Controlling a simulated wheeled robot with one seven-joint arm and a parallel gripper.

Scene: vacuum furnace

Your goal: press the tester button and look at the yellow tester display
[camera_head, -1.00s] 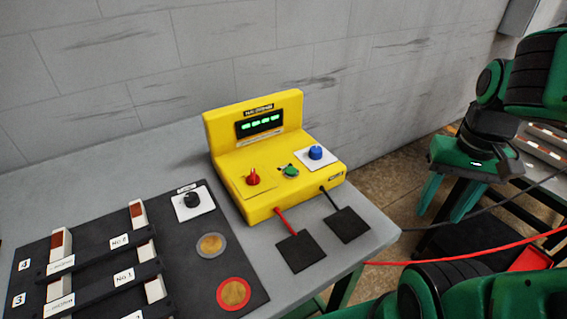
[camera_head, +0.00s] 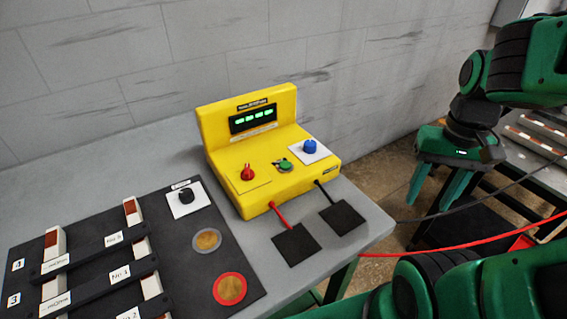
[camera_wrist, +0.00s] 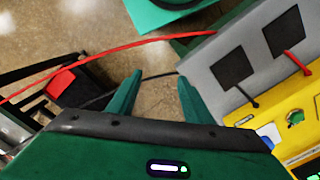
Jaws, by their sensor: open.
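The yellow tester (camera_head: 262,157) stands on the grey table, near the wall. Its dark display (camera_head: 253,117) shows green characters too small to read. On its sloped front are a green button (camera_head: 284,164), a red knob (camera_head: 247,173) and a blue knob (camera_head: 310,147). My gripper (camera_head: 433,190) is open and empty, off to the right of the tester and beyond the table's edge. In the wrist view, my gripper's fingers (camera_wrist: 157,95) point over the floor, and the tester (camera_wrist: 290,115) shows at the right with its green button (camera_wrist: 295,117).
Two black pads (camera_head: 318,232) lie before the tester, with red and black leads. A dark board (camera_head: 100,265) with labelled bars, a black knob (camera_head: 186,198) and two round discs fills the table's left. A red cable (camera_head: 430,250) crosses the gap at right.

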